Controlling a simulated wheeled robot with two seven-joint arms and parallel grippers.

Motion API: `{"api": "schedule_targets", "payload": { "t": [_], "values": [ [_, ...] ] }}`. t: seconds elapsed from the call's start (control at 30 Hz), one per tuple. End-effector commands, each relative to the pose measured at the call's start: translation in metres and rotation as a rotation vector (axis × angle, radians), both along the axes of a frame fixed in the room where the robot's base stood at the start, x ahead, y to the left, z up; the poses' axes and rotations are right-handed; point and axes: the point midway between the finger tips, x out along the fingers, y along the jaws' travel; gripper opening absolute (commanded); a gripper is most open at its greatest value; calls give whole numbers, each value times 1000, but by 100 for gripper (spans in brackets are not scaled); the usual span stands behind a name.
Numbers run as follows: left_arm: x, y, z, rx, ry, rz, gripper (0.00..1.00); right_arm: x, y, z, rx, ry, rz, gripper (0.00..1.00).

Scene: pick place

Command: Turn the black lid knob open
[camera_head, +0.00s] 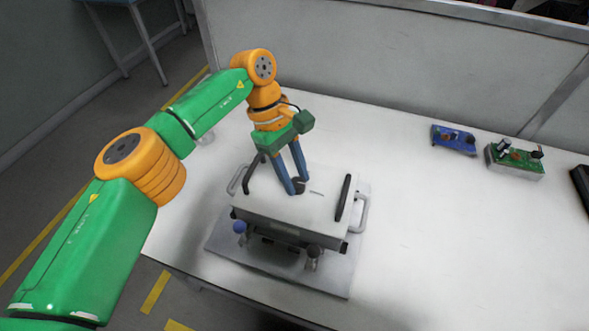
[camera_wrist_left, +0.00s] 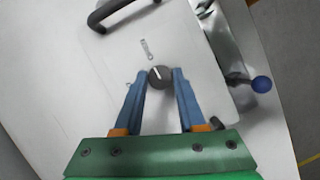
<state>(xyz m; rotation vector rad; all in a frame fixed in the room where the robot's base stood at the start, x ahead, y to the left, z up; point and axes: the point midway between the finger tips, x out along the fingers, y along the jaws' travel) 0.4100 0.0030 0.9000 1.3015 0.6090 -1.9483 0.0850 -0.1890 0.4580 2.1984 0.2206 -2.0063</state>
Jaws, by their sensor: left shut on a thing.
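The black lid knob (camera_wrist_left: 160,76) is a round dark knob with a white mark line, on the light grey lid of a box (camera_head: 285,212). In the head view the knob (camera_head: 299,186) shows between my fingers. My left gripper (camera_head: 295,187) reaches down from above. In the left wrist view its two blue fingertips (camera_wrist_left: 160,74) sit on either side of the knob, shut on it. Part of the knob's side is hidden by the fingers. My right gripper is not in view.
The box has a black bar handle (camera_head: 344,198) on its lid and a blue ball knob (camera_head: 239,227) at its front. It stands on a grey plate (camera_head: 335,282). Blue (camera_head: 454,140) and green (camera_head: 515,160) circuit boards lie at the back right.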

Motion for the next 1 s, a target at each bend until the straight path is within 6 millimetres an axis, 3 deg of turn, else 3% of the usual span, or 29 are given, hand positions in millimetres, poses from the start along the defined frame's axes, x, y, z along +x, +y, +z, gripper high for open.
{"api": "schedule_targets", "payload": {
  "t": [0.63, 0.67, 0.73, 0.77, 1.0],
  "values": [
    [0, 0, -1, 2, 0, -46, 0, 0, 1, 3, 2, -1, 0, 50],
    [0, 0, -1, 3, 0, -45, 44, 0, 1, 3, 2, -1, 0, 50],
    [0, 0, -1, 1, 0, -45, 63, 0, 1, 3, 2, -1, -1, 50],
    [0, 0, -1, 1, 0, -45, 70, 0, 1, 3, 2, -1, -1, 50],
    [0, 0, 0, 1, -1, -44, 70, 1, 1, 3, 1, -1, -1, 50]
  ]
}}
